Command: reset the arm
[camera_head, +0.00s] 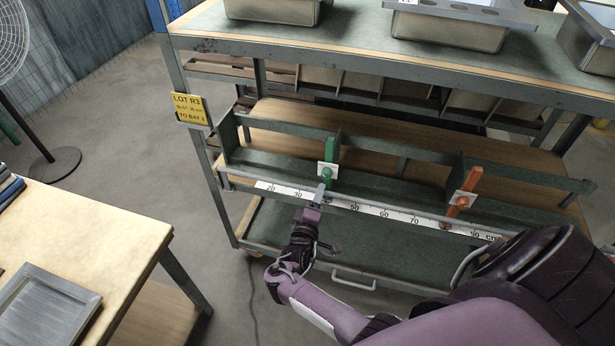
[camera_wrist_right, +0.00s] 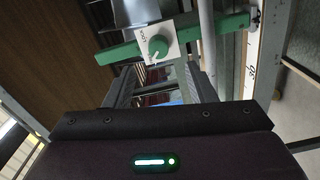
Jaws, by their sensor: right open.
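My right arm reaches in from the lower right in the head view. Its gripper (camera_head: 322,190) is at the front rail of the rack, just below the green divider (camera_head: 331,155) with its white plate. In the right wrist view the two fingers of my right gripper (camera_wrist_right: 160,80) are apart, with nothing held between them. The green divider (camera_wrist_right: 118,52) and its round green knob (camera_wrist_right: 158,47) are just beyond the fingertips; I cannot tell whether they touch. My left gripper is not in view.
An orange divider (camera_head: 465,190) stands farther right on the rail. A scale strip (camera_head: 400,216) runs along the rack front. Metal pans (camera_head: 448,30) stand on the upper shelf. A yellow sign (camera_head: 189,108) hangs at the left post. A wooden table (camera_head: 75,235) with a grey tray is at left.

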